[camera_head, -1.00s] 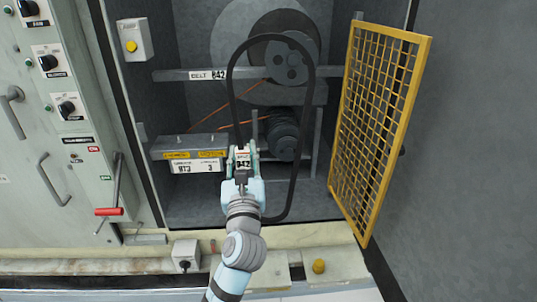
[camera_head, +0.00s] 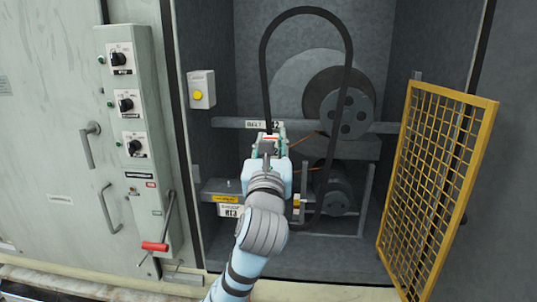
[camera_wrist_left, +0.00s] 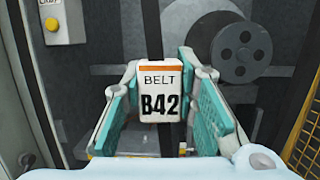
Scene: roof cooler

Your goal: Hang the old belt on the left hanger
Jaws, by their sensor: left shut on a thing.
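The old belt (camera_head: 349,85) is a tall black loop in the head view, standing in front of the pulleys. Its top rises above the large pulley, and its lower end is near the cabinet floor. My left gripper (camera_head: 268,141) is at the loop's left side, shut on the belt's tag. In the left wrist view the white tag (camera_wrist_left: 160,100) reads "BELT B42" and sits between the teal fingers. The left hanger cannot be made out in these frames. My right gripper is not in view.
A yellow mesh guard (camera_head: 440,180) stands open at right. A switch panel (camera_head: 132,130) and a red-handled lever (camera_head: 156,246) are at left.

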